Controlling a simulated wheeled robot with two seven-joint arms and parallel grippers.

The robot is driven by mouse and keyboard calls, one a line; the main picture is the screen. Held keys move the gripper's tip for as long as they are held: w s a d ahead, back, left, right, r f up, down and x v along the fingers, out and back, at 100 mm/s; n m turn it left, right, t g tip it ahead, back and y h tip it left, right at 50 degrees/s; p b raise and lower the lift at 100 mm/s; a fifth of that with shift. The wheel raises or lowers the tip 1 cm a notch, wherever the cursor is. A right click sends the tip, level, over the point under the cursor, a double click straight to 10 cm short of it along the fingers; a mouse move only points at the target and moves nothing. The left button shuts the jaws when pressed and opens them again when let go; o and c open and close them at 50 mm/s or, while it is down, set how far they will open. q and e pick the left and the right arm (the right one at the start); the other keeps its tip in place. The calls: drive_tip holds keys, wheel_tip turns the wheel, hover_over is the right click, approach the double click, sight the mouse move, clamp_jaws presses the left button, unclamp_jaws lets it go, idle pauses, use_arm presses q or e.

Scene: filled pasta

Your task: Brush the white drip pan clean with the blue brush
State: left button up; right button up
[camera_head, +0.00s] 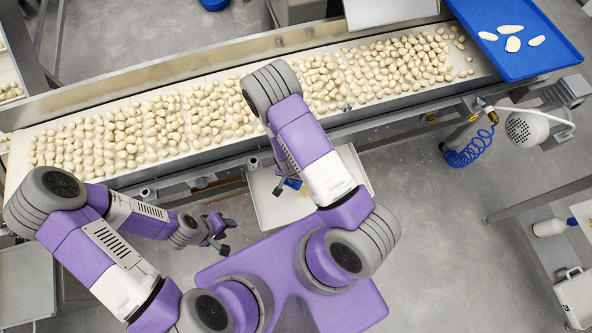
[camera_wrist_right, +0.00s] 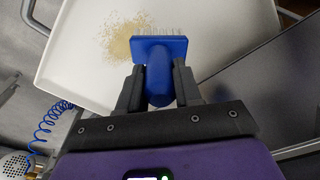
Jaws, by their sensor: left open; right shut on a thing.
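The white drip pan (camera_head: 270,212) lies below the front of the conveyor, partly hidden by my right arm. In the right wrist view the pan (camera_wrist_right: 215,30) fills the top, with a patch of tan crumbs (camera_wrist_right: 122,38) on it. My right gripper (camera_wrist_right: 157,90) is shut on the handle of the blue brush (camera_wrist_right: 160,50). The brush head and pale bristles are over the pan beside the crumbs; I cannot tell whether they touch. The brush (camera_head: 292,183) shows small in the head view. My left gripper (camera_head: 219,236) is open and empty, left of the pan.
The conveyor (camera_head: 400,98) carries many filled pasta pieces behind the pan. A blue tray (camera_head: 550,55) with several pale pieces is at the upper right. A coiled blue hose (camera_head: 470,150) hangs at the right. The floor right of the pan is clear.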

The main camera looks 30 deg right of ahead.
drive_tip(key=shift+r+p, duration=0.9)
drive_tip(key=shift+r, duration=0.55)
